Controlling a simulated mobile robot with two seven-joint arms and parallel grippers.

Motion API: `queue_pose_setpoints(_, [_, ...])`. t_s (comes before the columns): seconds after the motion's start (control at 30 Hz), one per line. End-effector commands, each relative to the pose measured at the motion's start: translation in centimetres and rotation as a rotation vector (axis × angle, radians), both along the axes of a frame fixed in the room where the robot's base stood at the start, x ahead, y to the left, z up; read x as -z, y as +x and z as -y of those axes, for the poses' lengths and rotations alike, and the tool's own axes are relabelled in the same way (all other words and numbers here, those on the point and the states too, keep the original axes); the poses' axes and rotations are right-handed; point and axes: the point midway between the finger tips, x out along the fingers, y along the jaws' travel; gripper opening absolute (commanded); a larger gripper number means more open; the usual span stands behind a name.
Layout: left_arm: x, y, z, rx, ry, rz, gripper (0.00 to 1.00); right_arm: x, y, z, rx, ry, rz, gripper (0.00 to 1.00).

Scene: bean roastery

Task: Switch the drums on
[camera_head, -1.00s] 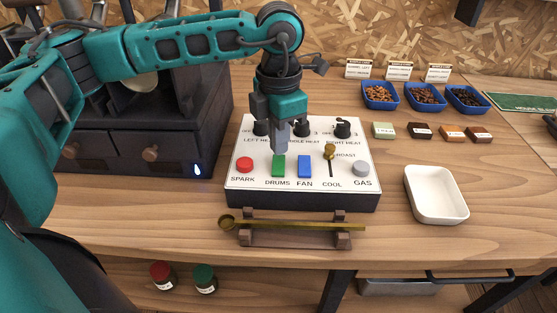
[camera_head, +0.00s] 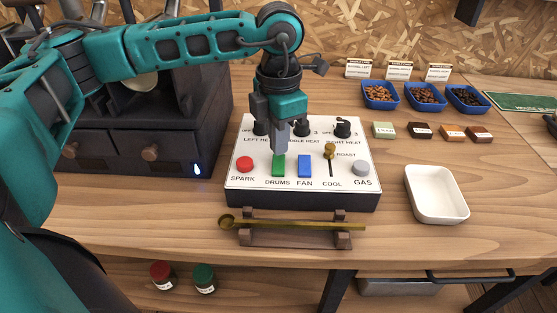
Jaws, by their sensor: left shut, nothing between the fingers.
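The white control panel (camera_head: 238,190) sits on the wooden bench in the middle of the view. The green DRUMS switch (camera_head: 279,166) is in its front row, between the red SPARK button (camera_head: 244,164) and the blue FAN switch (camera_head: 305,166). My left gripper (camera_head: 280,152) is shut and empty, pointing down with its fingertips at the upper end of the green switch. I cannot tell whether they touch it. The gripper partly covers the LEFT HEAT and MIDDLE HEAT labels. My right gripper is not in view.
A brass lever (camera_head: 329,152) and a grey GAS button (camera_head: 361,168) stand right of the FAN switch. A brass scoop (camera_head: 290,225) rests on a wooden stand in front. A white tray (camera_head: 436,215) lies to the right. The dark roaster (camera_head: 150,125) with a blue flame stands left.

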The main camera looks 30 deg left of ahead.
Motion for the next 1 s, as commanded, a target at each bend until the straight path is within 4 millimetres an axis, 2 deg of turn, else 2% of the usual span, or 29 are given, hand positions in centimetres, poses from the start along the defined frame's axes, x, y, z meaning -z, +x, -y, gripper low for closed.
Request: queue_pose_setpoints(1.0, [1.6, 0.0, 0.0, 0.000, 0.000, 0.000, 0.00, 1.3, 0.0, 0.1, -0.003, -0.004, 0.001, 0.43])
